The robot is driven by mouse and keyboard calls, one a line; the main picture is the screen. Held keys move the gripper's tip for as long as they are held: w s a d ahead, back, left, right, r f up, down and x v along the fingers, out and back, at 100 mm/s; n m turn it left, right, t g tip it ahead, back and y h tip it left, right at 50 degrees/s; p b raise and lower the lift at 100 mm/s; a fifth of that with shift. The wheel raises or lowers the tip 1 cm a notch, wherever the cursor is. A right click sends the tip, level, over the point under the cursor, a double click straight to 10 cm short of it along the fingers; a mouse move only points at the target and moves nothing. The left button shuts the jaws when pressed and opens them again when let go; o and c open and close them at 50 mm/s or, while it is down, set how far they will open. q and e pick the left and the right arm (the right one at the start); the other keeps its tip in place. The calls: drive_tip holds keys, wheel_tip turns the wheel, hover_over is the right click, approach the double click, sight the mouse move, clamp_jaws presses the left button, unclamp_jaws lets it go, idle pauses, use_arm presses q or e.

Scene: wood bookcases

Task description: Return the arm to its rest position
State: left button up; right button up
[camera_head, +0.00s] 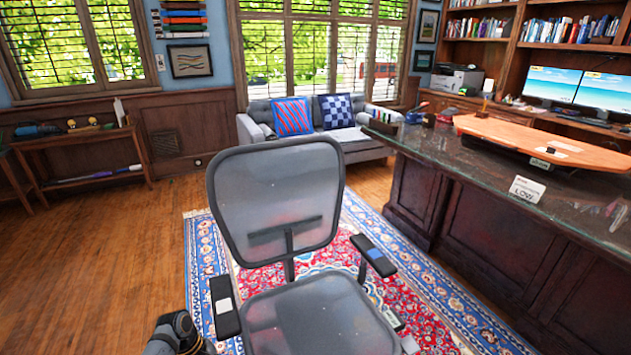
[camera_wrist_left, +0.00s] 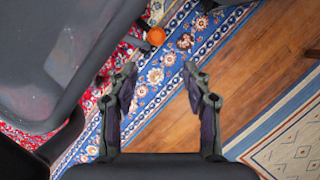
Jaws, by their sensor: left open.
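My left gripper (camera_wrist_left: 159,68) is open and empty in the left wrist view, with its two fingers apart above the patterned rug. In the head view part of my left arm (camera_head: 172,336) shows at the bottom edge, just left of the office chair's seat. The gripper's fingertips cannot be made out there. My right gripper is in neither view.
A grey office chair (camera_head: 278,200) stands close in front, and its seat (camera_wrist_left: 55,60) is left of my gripper in the wrist view. A small orange thing (camera_wrist_left: 156,36) shows beyond the fingers. A desk (camera_head: 480,180) is at right. Wood floor (camera_head: 110,260) at left is clear.

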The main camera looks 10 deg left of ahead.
use_arm(q)
drive_tip(key=s+a+f+m+y, duration=0.1)
drive_tip(key=s+f+m+y, duration=0.15)
drive_tip(key=s+f, duration=0.65)
drive_tip(key=s+f+m+y, duration=0.1)
drive_tip(key=s+f+m, duration=0.4)
drive_tip(key=f, duration=0.7)
drive_tip(key=s+d+f+m+t+y, duration=0.1)
drive_tip(key=s+d+f+m, duration=0.2)
drive_tip(key=s, duration=0.6)
drive_tip(key=s+d+f+m+t, duration=0.1)
drive_tip(key=s+f+m, duration=0.3)
drive_tip(key=s, duration=0.4)
wheel_tip(320, 180, up, 15)
drive_tip(key=s+p, duration=0.2)
drive_tip(key=p, duration=1.3)
drive_tip(key=shift+s+a+f, duration=0.2)
drive_tip(key=shift+s+a, duration=0.1)
